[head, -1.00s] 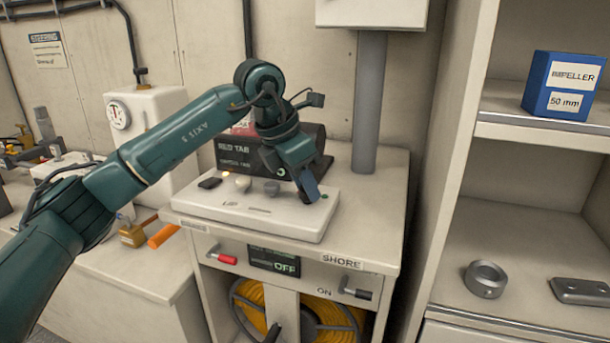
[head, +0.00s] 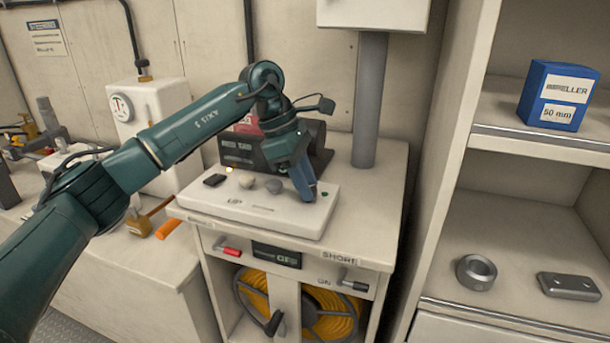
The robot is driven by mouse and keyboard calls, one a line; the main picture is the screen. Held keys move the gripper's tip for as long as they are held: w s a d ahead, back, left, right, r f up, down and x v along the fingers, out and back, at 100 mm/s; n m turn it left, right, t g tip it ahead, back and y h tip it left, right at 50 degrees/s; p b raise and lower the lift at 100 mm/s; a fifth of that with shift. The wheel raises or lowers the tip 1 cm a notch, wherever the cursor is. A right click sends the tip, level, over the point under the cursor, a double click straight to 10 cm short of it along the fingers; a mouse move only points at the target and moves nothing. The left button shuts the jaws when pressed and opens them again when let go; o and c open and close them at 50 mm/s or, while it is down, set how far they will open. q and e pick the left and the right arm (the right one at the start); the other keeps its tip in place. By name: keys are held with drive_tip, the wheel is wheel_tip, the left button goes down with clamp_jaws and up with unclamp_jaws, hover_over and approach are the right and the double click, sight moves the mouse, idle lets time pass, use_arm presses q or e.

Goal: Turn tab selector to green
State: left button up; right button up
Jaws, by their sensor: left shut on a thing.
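A low white panel (head: 262,222) lies on top of a cabinet. It carries a black piece (head: 214,180), a lit lamp (head: 229,169), two small rounded knobs, one of them grey (head: 273,186), and a green mark (head: 324,194) near its right end. My left gripper (head: 304,191) points down at the panel's right part, just left of the green mark. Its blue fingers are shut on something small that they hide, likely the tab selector. I cannot see which way the selector points. My right gripper is not in view.
A dark box lettered "RED TAB" (head: 238,150) stands close behind the panel. A grey post (head: 369,105) rises behind it to the right. Shelves on the right hold a blue impeller box (head: 558,94), a metal ring (head: 476,272) and a metal block (head: 569,286).

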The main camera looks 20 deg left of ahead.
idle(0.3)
use_arm(q)
drive_tip(key=o, duration=1)
drive_tip(key=shift+c, duration=0.2)
drive_tip(key=v, duration=1.3)
drive_tip(key=shift+w+d, duration=0.1)
